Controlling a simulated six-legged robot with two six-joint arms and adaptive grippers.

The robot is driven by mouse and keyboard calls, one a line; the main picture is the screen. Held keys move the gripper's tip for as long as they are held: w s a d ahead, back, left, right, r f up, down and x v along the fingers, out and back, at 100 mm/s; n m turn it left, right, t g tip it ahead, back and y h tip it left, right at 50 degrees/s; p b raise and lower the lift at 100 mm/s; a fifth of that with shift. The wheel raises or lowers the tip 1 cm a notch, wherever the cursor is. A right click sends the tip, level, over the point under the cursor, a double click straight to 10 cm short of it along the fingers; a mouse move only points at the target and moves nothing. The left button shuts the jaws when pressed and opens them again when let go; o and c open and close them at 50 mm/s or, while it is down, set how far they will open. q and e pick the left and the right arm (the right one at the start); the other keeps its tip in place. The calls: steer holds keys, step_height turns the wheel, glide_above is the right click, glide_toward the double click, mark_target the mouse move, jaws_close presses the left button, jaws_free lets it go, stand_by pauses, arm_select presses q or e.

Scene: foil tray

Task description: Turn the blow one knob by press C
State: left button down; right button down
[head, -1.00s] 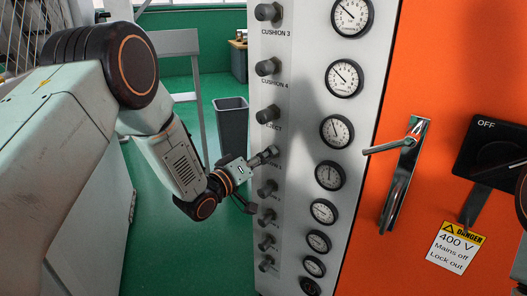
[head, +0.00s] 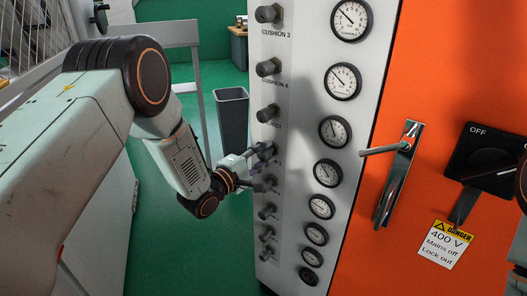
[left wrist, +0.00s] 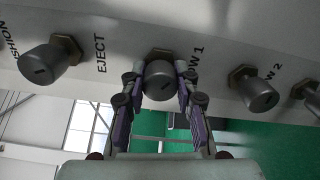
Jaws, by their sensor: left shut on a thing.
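The blow one knob (left wrist: 160,85) is a dark grey round knob with a slot mark, on a hex collar, in the middle of the left wrist view. My right gripper is not in view.
The eject knob is beside it in the left wrist view (left wrist: 48,62), with another blow knob (left wrist: 256,92) on the other side. Gauges (head: 327,173) line the panel. A door handle (head: 400,165) and power switch (head: 490,165) are on the orange cabinet. A grey bin (head: 232,120) stands behind.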

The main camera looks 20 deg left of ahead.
arm_select(q)
steer(key=n, duration=0.4)
steer(key=shift+n+p, duration=0.4)
steer(key=shift+f, duration=0.1)
stand_by(0.3)
steer(key=c, duration=1)
jaws_free()
steer(key=v, duration=1.2)
stand_by(1.2)
